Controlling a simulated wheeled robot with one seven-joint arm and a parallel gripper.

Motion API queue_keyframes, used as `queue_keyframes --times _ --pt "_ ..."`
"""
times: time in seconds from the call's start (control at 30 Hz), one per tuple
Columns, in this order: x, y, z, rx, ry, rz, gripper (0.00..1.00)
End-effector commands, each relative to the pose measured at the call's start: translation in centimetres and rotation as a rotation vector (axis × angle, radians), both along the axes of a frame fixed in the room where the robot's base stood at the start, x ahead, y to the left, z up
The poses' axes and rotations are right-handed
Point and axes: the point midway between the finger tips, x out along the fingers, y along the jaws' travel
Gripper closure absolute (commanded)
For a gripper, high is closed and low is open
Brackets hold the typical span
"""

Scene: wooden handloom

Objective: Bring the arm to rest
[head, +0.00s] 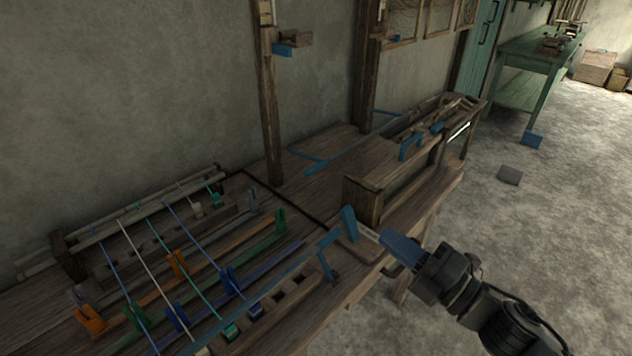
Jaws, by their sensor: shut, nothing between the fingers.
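My arm reaches in from the lower right. My gripper (396,251) is at the front edge of the wooden loom bench (400,215), beside a blue upright lever (349,223) on a wooden block. The fingers are shut with nothing seen held between them. A blue surface lies right at the fingers, and I cannot tell whether they touch the loom. The loom's coloured threads (150,240) and pegs are left of my gripper, apart from it.
A long wooden box (362,203) stands on the bench just behind my gripper. Wooden posts (268,110) rise by the wall. A green table (535,60) stands at the back right. The grey floor (560,220) right of the bench is mostly open, with a small grey block (510,175) on it.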

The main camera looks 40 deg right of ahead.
Motion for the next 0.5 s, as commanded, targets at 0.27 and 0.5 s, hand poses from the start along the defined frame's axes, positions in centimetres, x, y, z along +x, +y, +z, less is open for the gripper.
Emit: queue_keyframes --times 0.27,0.5 --pt "-0.7 0.5 -0.1 0.035 0.010 0.007 1.00" --pt "-6.4 5.1 -0.8 0.415 0.107 0.049 1.00"
